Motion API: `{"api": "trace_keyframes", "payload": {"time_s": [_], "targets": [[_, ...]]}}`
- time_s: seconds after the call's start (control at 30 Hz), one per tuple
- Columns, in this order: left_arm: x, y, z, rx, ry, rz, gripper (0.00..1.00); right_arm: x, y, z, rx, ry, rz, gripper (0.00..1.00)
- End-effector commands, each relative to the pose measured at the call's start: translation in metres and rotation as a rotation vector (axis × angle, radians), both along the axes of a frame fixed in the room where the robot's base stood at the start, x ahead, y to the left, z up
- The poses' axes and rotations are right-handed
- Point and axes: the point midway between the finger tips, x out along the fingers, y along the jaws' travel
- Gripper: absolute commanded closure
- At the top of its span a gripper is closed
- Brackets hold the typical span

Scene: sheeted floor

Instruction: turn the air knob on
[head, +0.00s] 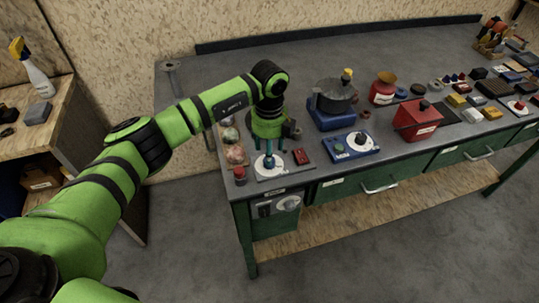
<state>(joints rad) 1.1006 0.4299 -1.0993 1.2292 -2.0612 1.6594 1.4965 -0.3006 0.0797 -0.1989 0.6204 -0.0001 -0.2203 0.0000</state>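My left gripper (269,150) points down over a grey panel (272,176) at the left front corner of the workbench. Its thin fingers look spread apart, with a blue knob (268,161) on a round white dial (265,169) between and just below them. I cannot tell whether a finger touches the knob. Another white dial (360,142) sits on a blue box to the right, and a pale round knob (288,203) is on the bench's front below. The labels are too small to read, so I cannot tell which is the air knob. My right gripper is not in view.
A red block (301,157) and a small red-topped item (240,175) flank the dial. A dark pot (335,96) on a blue base stands behind, with a red box (417,121) to the right. A wooden side table (62,118) stands at left. The bench's back is clear.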

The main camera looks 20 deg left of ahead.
Motion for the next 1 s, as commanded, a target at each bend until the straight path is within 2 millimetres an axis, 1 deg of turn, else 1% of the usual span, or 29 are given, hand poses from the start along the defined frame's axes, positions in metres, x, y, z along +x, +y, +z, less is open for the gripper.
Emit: {"api": "trace_keyframes", "payload": {"time_s": [0.03,0.13,0.3,0.4,0.6,0.63,0.67,0.7,0.73,0.77,1.0], "targets": [[-0.001,-0.001,-0.006,0.0,0.004,0.001,0.44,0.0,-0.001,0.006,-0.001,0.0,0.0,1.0],[-0.001,-0.001,-0.021,-0.002,0.003,-0.001,0.44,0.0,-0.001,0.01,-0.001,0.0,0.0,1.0],[0.0,-0.001,-0.038,-0.002,0.001,-0.001,0.44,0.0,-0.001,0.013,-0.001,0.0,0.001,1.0],[0.0,-0.001,-0.041,-0.003,0.0,-0.003,0.44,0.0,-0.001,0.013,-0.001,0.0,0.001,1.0],[0.0,-0.001,-0.042,-0.004,-0.001,-0.003,0.44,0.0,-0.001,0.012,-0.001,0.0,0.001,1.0],[0.0,-0.001,-0.042,-0.004,-0.001,-0.003,0.52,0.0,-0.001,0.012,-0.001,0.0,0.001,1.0],[0.0,-0.001,-0.041,-0.004,-0.001,-0.003,0.64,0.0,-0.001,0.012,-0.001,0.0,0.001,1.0],[0.0,-0.001,-0.041,-0.004,-0.001,-0.003,0.8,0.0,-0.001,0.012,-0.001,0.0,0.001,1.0],[0.0,-0.001,-0.041,-0.004,-0.001,-0.003,0.92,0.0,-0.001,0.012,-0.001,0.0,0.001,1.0],[0.0,-0.001,-0.041,-0.004,-0.001,-0.003,1.0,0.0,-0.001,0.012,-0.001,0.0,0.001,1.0],[0.0,-0.001,-0.042,-0.004,0.0,-0.009,1.0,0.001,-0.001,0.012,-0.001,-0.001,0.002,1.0]]}}
